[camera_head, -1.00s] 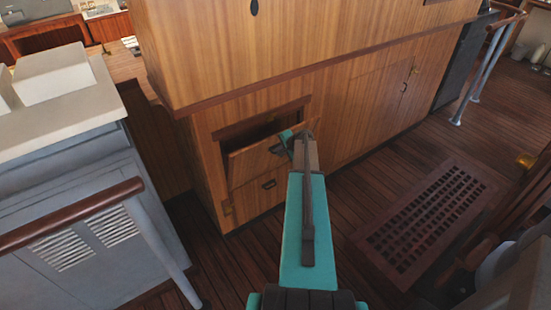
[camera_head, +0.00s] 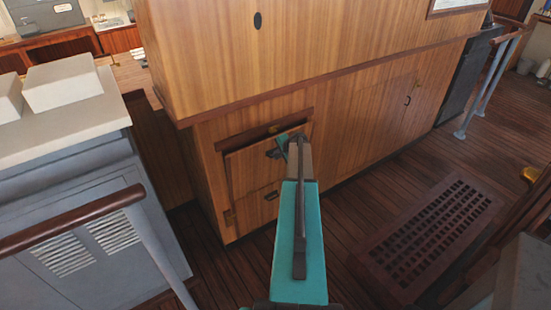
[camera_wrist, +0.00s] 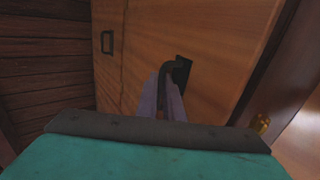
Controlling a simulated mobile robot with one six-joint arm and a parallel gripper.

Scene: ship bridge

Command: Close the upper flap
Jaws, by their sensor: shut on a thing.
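The upper flap (camera_head: 247,168) is a wooden panel low on the cabinet side. It stands nearly flush with the front, with a slim gap at its top under the dark trim. In the wrist view the flap (camera_wrist: 222,42) fills the middle and right. Its dark handle (camera_head: 273,154) shows beside my gripper (camera_head: 287,145), and the handle's bent bar (camera_wrist: 172,66) runs between the fingers in the wrist view. My gripper (camera_wrist: 162,98) is shut on this handle. The teal arm hides the flap's right part in the head view.
A lower flap (camera_head: 248,208) with its own handle (camera_head: 271,196) sits below. A brass catch (camera_head: 273,128) shows at the opening's top. A grey console (camera_head: 75,180) with a rail stands left. A floor grating (camera_head: 428,235) lies right, with clear planks around it.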

